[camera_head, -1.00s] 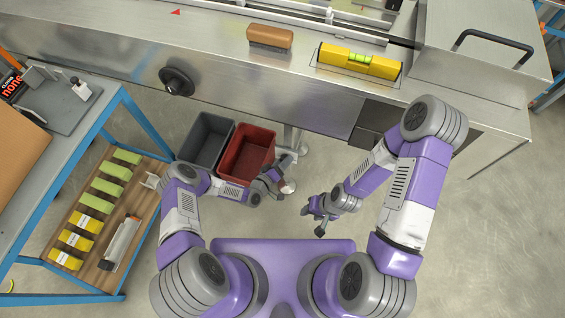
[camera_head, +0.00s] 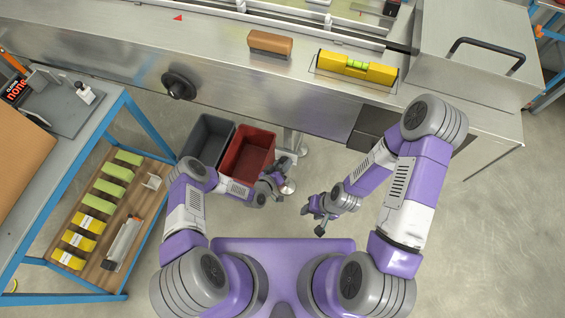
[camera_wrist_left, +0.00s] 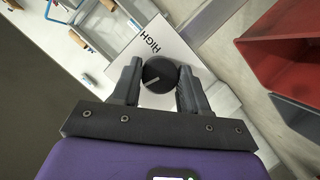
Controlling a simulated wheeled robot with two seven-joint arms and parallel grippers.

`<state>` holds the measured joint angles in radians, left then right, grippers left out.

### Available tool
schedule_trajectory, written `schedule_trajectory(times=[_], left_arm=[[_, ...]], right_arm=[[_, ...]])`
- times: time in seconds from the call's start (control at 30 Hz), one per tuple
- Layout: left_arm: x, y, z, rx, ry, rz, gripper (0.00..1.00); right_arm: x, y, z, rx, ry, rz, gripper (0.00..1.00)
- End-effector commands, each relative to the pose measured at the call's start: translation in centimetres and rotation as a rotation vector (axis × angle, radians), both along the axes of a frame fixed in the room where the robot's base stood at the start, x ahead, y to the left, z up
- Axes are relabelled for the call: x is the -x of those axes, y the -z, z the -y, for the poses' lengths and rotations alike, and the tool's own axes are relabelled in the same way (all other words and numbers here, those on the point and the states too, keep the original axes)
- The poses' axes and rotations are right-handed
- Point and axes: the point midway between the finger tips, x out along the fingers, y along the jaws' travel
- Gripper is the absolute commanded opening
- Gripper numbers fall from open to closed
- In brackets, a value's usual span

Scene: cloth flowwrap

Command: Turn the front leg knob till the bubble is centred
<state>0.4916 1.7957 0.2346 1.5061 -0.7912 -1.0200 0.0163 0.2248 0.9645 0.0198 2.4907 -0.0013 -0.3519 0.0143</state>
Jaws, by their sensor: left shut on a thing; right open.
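The yellow spirit level (camera_head: 386,75) lies on the steel machine top at the upper right, with a green vial (camera_head: 357,65) in its middle. The bubble is too small to place exactly. My left gripper (camera_head: 284,178) is low at the machine's front leg, just right of the red bin. In the left wrist view its fingers are shut on a round black knob (camera_wrist_left: 158,72) with a pale pointer line, in front of a white plate (camera_wrist_left: 160,42) marked HIGH. My right gripper (camera_head: 318,214) is open and empty above the floor, right of the left one.
A red bin (camera_head: 233,160) and a grey bin (camera_head: 196,143) stand beside my left forearm. A brown-topped block (camera_head: 270,42) lies left of the level. A black handwheel (camera_head: 178,85) sticks out of the machine front. A blue-framed cart (camera_head: 140,122) stands at left. Floor at right is clear.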

Motion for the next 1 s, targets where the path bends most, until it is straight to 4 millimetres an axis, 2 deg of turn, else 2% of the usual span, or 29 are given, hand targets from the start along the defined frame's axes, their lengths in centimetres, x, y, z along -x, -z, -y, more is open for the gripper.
schedule_trajectory(times=[0.2,0.6,1.0], left_arm=[[0.1,-0.3,0.2,-0.199,0.004,0.064,0.13],[0.2,-0.2,0.3,-0.519,0.004,0.168,0.13],[0.2,-0.1,0.3,-0.681,0.002,0.22,0.13]], right_arm=[[0.0,-1.8,0.0,0.0,0.0,0.0,0.43],[0.0,-3.3,0.0,0.0,0.0,0.0,0.43],[0.0,-3.8,0.0,0.0,0.0,0.0,0.43]])
